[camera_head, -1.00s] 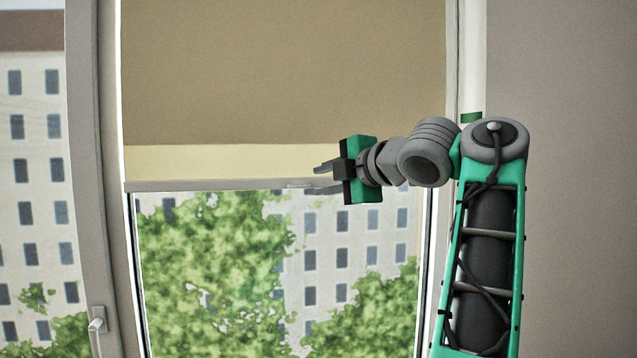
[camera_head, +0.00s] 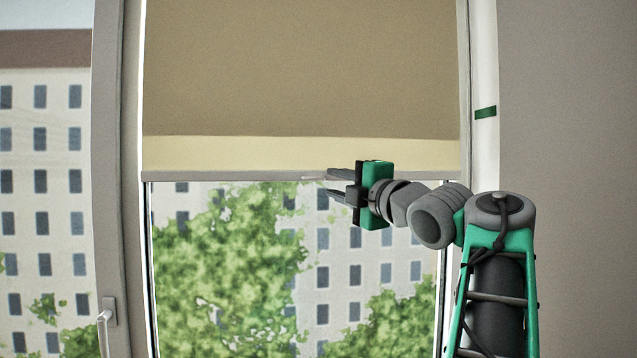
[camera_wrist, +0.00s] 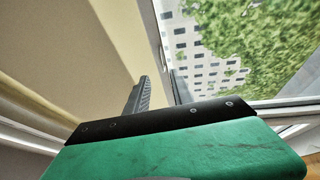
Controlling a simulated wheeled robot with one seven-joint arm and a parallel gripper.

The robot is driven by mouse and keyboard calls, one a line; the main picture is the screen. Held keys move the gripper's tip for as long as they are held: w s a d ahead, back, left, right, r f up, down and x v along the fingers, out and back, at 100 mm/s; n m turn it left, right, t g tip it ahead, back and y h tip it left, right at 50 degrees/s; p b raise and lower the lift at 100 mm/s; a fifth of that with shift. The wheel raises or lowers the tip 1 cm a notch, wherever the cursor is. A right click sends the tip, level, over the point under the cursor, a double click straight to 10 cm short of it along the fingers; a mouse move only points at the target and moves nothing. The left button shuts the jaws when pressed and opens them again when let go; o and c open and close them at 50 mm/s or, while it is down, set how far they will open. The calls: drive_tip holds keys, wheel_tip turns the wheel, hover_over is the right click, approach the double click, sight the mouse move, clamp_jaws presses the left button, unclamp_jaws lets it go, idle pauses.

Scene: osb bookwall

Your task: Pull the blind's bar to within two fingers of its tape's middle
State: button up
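A tan roller blind (camera_head: 300,70) with a pale yellow lower strip hangs across the window. Its grey bar (camera_head: 220,175) runs level along the bottom edge. A short green tape (camera_head: 485,112) is on the pale frame to the right, clearly higher than the bar. My gripper (camera_head: 330,181) is at the bar, right of its middle, with its fingers pointing left. The fingers are apart, with a small pale tab (camera_head: 313,179) by their tips. In the wrist view the fingers (camera_wrist: 160,92) are also apart, at the blind's lower edge; contact is unclear.
Glass with trees and a building outside fills the space below the bar. A window handle (camera_head: 106,318) is on the left frame post. A plain grey wall (camera_head: 570,180) stands at the right. My arm covers part of the window's right side.

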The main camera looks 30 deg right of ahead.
sight(316, 179)
drive_tip(key=w+p, duration=0.1)
drive_tip(key=w, duration=0.1)
drive_tip(key=w+p, duration=0.1)
drive_tip(key=w, duration=0.3)
drive_tip(key=shift+w+d+r+p, duration=0.2)
drive_tip(key=shift+r+p, duration=0.2)
drive_tip(key=shift+w+d+f, duration=0.1)
drive_tip(key=shift+w, duration=0.5)
drive_tip(key=shift+s, duration=0.1)
drive_tip(key=shift+c, duration=0.4)
clamp_jaws()
